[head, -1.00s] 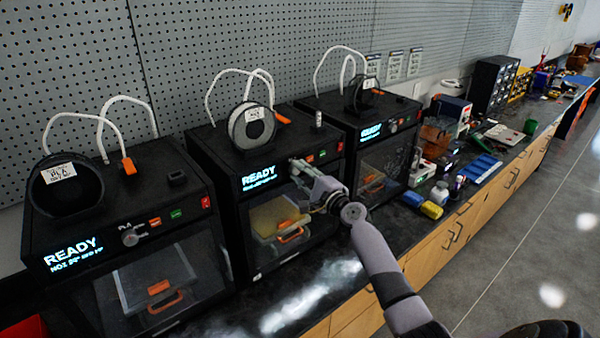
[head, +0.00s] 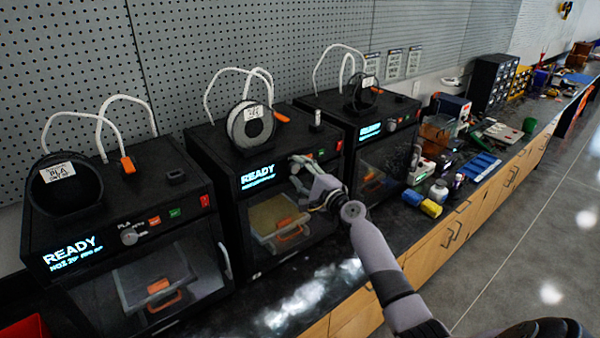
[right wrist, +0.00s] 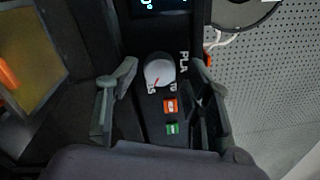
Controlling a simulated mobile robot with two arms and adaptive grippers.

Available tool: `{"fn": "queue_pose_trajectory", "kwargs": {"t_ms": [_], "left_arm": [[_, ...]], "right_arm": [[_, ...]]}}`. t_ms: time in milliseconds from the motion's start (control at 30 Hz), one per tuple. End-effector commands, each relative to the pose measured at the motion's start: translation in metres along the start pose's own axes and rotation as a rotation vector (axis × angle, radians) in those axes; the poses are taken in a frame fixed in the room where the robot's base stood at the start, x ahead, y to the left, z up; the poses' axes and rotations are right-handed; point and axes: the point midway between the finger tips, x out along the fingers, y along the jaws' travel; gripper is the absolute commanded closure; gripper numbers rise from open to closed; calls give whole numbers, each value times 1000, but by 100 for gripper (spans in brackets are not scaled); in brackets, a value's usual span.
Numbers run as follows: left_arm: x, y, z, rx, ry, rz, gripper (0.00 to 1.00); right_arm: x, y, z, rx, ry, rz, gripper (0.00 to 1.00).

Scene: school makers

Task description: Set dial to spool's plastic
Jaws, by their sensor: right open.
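The pointer slants toward a small label that I cannot read surely. My right gripper (right wrist: 166,75) is open, its fingers on either side of the dial with gaps visible. In the head view the right gripper (head: 297,172) hides this dial. My left gripper is out of view.
An orange button (right wrist: 170,106) and a green button (right wrist: 172,128) sit beside the dial, near one finger. Similar printers stand left (head: 120,205) and right (head: 375,128). The left printer's spool (head: 65,187) is labelled PLA. Bottles and boxes lie on the bench to the right.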

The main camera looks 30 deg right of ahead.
Motion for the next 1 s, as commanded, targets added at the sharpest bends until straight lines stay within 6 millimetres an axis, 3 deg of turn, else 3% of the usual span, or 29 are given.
{"fn": "queue_pose_trajectory", "kwargs": {"t_ms": [267, 700, 1000], "left_arm": [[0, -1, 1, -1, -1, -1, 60], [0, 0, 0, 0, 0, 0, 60], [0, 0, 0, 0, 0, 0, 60]], "right_arm": [[-12, 3, 0, -1, 0, 5, 53], [-73, 1, 0, 0, 0, 1, 53], [-81, 0, 0, 0, 0, 0, 53]]}}
